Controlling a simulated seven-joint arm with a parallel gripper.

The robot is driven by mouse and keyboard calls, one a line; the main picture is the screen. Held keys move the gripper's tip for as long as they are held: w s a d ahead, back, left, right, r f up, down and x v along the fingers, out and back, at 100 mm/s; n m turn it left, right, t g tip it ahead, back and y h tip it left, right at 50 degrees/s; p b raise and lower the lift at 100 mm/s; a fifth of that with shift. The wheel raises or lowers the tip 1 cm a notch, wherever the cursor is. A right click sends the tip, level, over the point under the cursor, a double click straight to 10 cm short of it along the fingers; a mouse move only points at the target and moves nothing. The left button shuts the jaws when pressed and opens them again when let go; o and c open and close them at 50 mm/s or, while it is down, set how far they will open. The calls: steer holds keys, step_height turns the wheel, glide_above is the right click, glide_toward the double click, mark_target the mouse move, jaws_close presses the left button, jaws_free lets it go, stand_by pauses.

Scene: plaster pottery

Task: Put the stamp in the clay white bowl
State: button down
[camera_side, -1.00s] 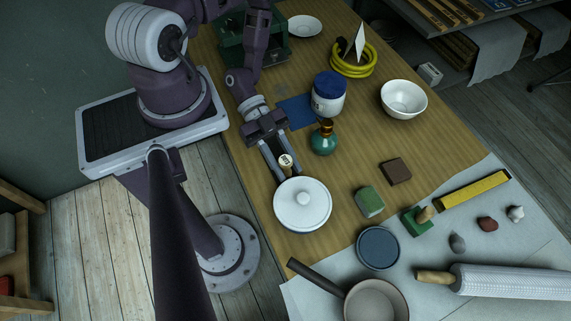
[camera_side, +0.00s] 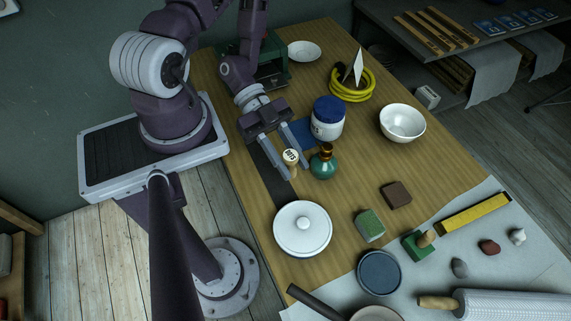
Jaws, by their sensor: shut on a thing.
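The stamp (camera_side: 291,157) has a pale round face with dark marks and a wooden body. My gripper (camera_side: 294,170) is shut on it, with one finger at each side. It appears held above the table, left of the green bottle.
A teal bottle (camera_side: 323,163) stands close right of my gripper, with a blue-lidded jar (camera_side: 328,119) behind it. A lidded white pot (camera_side: 302,230) is in front. A yellow coil (camera_side: 352,83) lies behind the bowl. Wood between bottle and bowl is clear.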

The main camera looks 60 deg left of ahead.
steer(key=w+a+r+n+t+y, duration=0.2)
steer(key=w+a+r+n+y, duration=0.15)
steer(key=w+r, duration=0.4)
steer(key=w+a+r+n+t+y, duration=0.25)
steer(key=w+r+n+y, duration=0.2)
steer(key=w, duration=0.55)
steer(key=w+r+g+y, duration=0.1)
steer(key=w+r+g, duration=0.1)
steer(key=w+r, duration=0.15)
steer(key=n+g, duration=0.2)
steer(key=n, duration=3.3)
glide_above(398, 120)
steer(key=s+d, duration=0.2)
steer(key=s, duration=0.1)
step_height(398, 120, down, 14)
steer(key=f, duration=0.1)
steer(key=shift+t+y, duration=0.25)
steer(key=shift+y, duration=0.15)
step_height(398, 120, down, 10)
steer(key=shift+d+r, duration=0.15)
steer(key=shift+r, duration=0.05)
